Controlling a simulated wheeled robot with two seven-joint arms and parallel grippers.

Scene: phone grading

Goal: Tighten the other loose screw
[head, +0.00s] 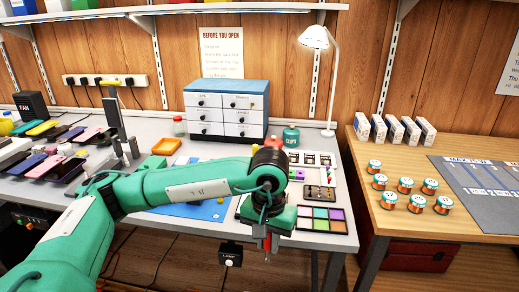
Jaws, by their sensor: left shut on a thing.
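My left arm reaches across the bench from the left. Its gripper (268,243) points down at the front edge of the bench, left of the tray of coloured squares. It is shut on a slim red tool (267,249) with a thin tip, which looks like a screwdriver. The tip hangs in front of the bench edge, apart from anything I can make out. A blue mat (203,210) lies partly hidden behind my arm. No loose screw can be made out at this size. My right gripper is not in view.
A tray of coloured squares (321,213) sits at the bench's front right, with a dark small-parts tray (319,193) behind it. A drawer cabinet (226,110), white lamp (317,40) and teal jar (291,137) stand behind. Several phones lie left. A wooden table (367,152) stands right.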

